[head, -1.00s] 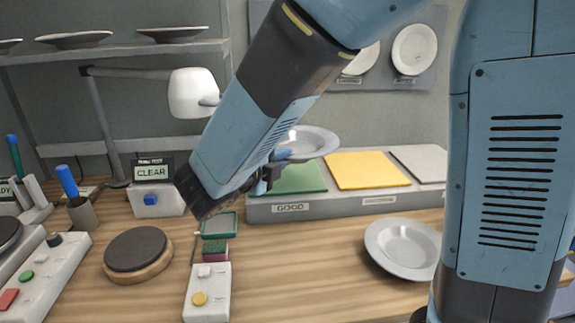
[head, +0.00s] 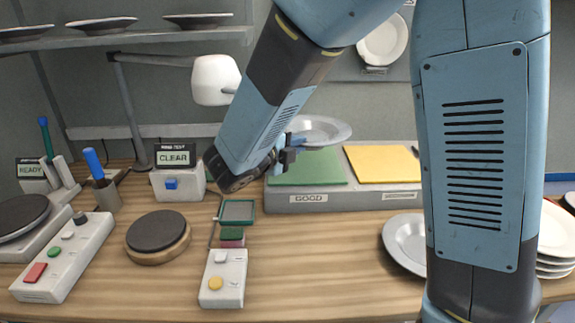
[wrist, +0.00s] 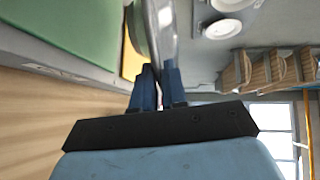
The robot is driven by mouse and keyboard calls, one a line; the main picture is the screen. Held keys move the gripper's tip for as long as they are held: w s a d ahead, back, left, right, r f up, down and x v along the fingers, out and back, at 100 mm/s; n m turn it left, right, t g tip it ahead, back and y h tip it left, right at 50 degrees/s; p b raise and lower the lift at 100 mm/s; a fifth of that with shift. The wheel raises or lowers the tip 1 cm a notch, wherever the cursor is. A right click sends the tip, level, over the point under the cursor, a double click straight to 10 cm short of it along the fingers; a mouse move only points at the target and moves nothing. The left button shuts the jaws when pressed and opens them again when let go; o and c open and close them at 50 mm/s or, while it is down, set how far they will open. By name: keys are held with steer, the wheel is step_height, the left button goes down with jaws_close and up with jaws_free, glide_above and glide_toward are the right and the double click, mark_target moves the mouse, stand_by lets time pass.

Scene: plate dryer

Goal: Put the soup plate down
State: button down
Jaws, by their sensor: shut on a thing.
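A light grey soup plate (head: 325,132) is held roughly level in my gripper (head: 290,148) at its left rim. In the head view it hangs above the back of the green pad (head: 310,170), on the grey block marked GOOD; the exact gap cannot be told. In the wrist view the soup plate (wrist: 162,25) shows edge-on between the fingers of my gripper (wrist: 158,78), with the green pad (wrist: 75,25) to the left. My arm hides part of the gripper.
A yellow pad (head: 382,163) adjoins the green one. Another grey plate (head: 402,243) lies on the table, partly behind my arm, with stacked white plates (head: 556,245) at right. A small green-framed stand (head: 237,212) and a yellow-button box (head: 223,280) stand in front.

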steer(key=w+f, duration=0.5)
steer(key=w, duration=0.2)
steer(key=shift+w+a+f, duration=0.1)
steer(key=shift+a+f, duration=0.2)
steer(key=shift+f, duration=0.1)
steer(key=shift+w+a+f, duration=0.1)
steer(key=shift+w+f, duration=0.5)
steer(key=shift+f, duration=0.1)
steer(key=shift+w+f, duration=0.15)
steer(key=shift+f, duration=0.2)
step_height(320, 180, down, 3)
steer(key=shift+r, duration=0.15)
steer(key=c, duration=1.2)
jaws_free()
steer(key=shift+o, duration=0.2)
